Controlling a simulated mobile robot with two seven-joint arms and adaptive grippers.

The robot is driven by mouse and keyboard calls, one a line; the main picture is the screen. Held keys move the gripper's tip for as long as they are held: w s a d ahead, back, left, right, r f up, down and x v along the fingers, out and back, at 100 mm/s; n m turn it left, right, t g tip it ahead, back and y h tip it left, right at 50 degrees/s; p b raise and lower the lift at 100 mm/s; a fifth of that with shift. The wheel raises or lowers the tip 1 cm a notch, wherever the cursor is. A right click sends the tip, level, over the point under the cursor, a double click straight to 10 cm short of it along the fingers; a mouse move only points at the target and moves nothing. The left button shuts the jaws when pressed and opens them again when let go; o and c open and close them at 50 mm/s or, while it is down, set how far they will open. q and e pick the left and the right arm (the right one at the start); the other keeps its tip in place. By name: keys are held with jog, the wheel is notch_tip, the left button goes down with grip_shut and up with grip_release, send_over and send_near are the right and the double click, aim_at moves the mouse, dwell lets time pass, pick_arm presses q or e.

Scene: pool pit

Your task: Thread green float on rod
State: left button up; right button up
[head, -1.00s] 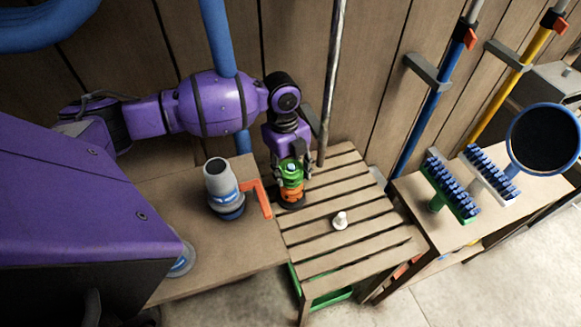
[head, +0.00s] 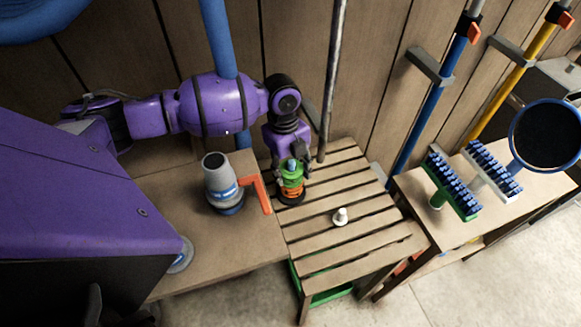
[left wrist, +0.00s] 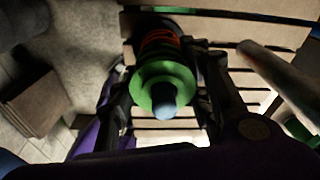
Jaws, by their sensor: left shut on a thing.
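The green float (head: 290,179) sits around the upright rod, whose pale blue tip (head: 291,164) sticks up through its hole. Below it, the orange float (head: 291,193) is around the same rod, close under the green one. The rod's base stands on the slatted bench and is mostly hidden. My left gripper (head: 289,172) comes down from above and is shut on the green float. In the left wrist view, the fingers flank the green float (left wrist: 165,88), with the rod tip (left wrist: 163,98) through its middle and orange rings (left wrist: 162,42) beyond. My right gripper does not show.
The slatted bench (head: 335,262) has a small white knob-like piece (head: 341,216) on it and bare slats around. A grey and blue bottle-shaped thing (head: 219,182) and an orange angled piece (head: 258,190) are to the left. Brushes (head: 452,186) lie on the right table. A pole (head: 330,85) rises behind.

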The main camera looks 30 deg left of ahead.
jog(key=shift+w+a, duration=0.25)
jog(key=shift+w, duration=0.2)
pick_arm(q)
jog(key=o, duration=1.2)
jog(key=shift+o, duration=0.6)
jog(key=o, duration=0.4)
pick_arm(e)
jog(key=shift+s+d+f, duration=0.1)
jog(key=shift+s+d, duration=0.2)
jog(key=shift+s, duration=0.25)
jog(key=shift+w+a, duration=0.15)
